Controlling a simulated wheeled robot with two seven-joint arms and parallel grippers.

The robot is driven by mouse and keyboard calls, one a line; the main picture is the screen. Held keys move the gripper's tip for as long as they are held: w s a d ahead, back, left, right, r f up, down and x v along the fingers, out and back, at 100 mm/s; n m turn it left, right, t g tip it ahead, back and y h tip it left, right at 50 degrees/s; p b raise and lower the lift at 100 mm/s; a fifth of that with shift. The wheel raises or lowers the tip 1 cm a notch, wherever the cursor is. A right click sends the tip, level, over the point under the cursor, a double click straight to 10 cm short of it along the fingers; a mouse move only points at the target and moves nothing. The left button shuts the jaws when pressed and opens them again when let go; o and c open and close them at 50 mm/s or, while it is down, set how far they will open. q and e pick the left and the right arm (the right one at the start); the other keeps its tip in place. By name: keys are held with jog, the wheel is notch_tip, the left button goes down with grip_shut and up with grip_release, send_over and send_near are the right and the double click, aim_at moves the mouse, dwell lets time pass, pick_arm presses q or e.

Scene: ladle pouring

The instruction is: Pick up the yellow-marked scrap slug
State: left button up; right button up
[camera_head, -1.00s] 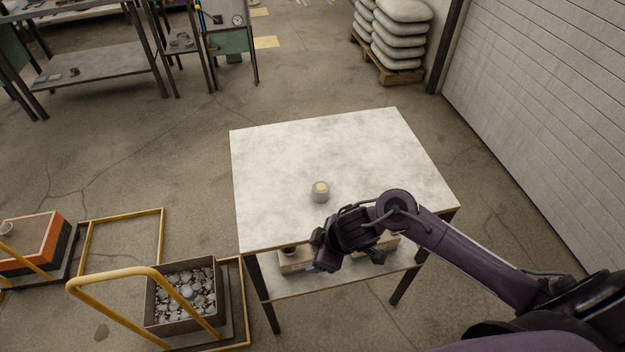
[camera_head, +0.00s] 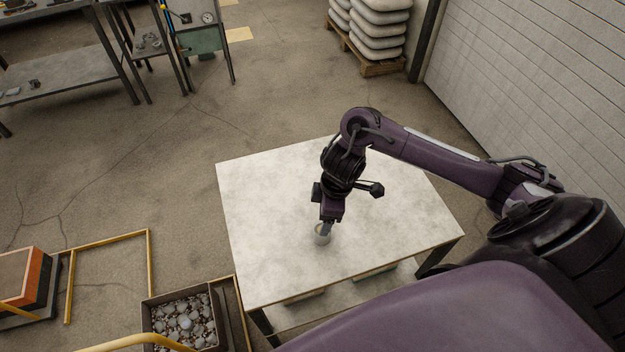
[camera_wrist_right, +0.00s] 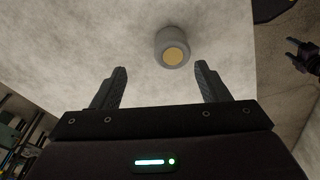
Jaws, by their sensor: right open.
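The scrap slug (camera_head: 322,236) is a short grey cylinder with a yellow disc on its top, standing on the pale table (camera_head: 255,200). In the right wrist view the slug (camera_wrist_right: 172,46) shows with its yellow mark, just beyond the fingertips and a little right of the middle of the gap. My right gripper (camera_head: 326,226) points down over the slug in the head view and partly covers it. In the wrist view the right gripper (camera_wrist_right: 160,68) is open, with nothing between its fingers.
A box of grey scrap pieces (camera_head: 147,322) stands on the floor at the lower left by yellow rails (camera_head: 150,262). An orange block (camera_head: 40,278) is farther left. The tabletop around the slug is clear. Stacked sacks (camera_head: 378,30) stand far back.

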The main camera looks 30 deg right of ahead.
aim_at(320, 240)
jog(key=f, duration=0.1)
jog(key=s+f, duration=0.1)
jog(key=a+f, duration=0.1)
jog(key=shift+s+a+f+p, duration=0.1)
jog(key=shift+s+f+p, duration=0.2)
jog(key=shift+f, duration=0.05)
jog(key=f, duration=0.3)
jog(key=shift+w+a+f, duration=0.1)
jog(key=shift+w+a, duration=0.05)
jog(key=shift+w, duration=0.25)
pick_arm(q)
jog(key=shift+s+r, duration=0.25)
jog(key=shift+r, duration=0.05)
pick_arm(e)
jog(key=shift+s, duration=0.1)
jog(key=shift+c, duration=0.2)
jog(key=c, duration=1.2)
jog(key=shift+o, duration=0.2)
